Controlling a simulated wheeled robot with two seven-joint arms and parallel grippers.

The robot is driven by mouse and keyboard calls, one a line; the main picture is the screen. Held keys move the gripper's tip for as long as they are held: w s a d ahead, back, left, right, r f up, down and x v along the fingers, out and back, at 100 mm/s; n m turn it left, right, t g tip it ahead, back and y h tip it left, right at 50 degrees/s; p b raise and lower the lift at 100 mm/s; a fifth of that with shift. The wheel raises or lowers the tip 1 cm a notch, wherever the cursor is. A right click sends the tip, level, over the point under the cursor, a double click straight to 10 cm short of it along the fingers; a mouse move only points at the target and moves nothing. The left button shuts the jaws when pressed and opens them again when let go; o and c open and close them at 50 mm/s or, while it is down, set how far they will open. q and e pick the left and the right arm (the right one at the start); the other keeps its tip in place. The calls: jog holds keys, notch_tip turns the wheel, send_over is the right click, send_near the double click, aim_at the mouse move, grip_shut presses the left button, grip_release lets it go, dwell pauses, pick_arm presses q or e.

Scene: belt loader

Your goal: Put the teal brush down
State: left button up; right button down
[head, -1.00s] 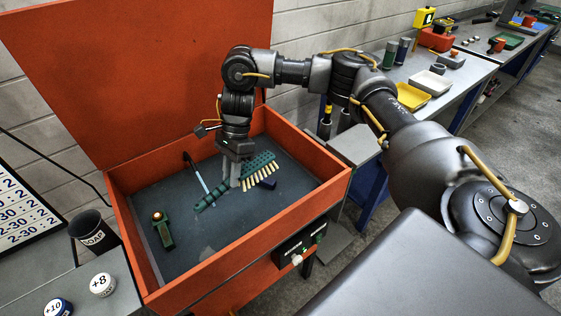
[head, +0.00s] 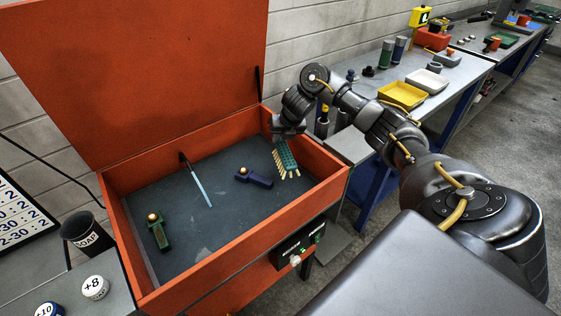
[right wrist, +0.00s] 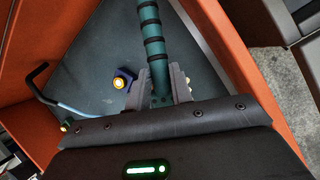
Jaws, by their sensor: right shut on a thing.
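The teal brush (head: 286,158) has a teal head with cream bristles and, in the right wrist view, a teal handle (right wrist: 152,40) with black bands. My right gripper (head: 284,132) is shut on the handle near the back right corner of the orange bin (head: 230,266). In the right wrist view its two fingers (right wrist: 157,80) stand on either side of the handle. The brush hangs tilted with its head toward the front, by the bin's right wall. I cannot tell whether it touches the floor or wall. My left gripper is not in view.
On the dark bin floor (head: 215,225) lie a blue piece with a yellowish knob (head: 256,178), a green piece with a knob (head: 159,236) and a light-blue rod with a dark hook (head: 199,185). The front middle floor is clear. The orange lid (head: 150,70) stands open behind.

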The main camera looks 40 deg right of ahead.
aim_at(286, 162)
notch_tip(286, 162, down, 6)
jog(key=shift+f+b, duration=0.1)
jog(key=shift+b, duration=0.45)
jog(key=shift+f, duration=1.85)
jog(key=shift+a, duration=0.1)
jog(key=c, duration=1.2)
grip_release()
jog(key=shift+f, duration=0.1)
jog(key=shift+c, duration=0.2)
jog(key=shift+s+r, duration=0.1)
jog(key=shift+r, duration=0.3)
jog(key=p+v, duration=0.2)
jog(key=v, duration=0.9)
jog(key=shift+r+p, duration=0.2)
jog(key=shift+p, duration=0.1)
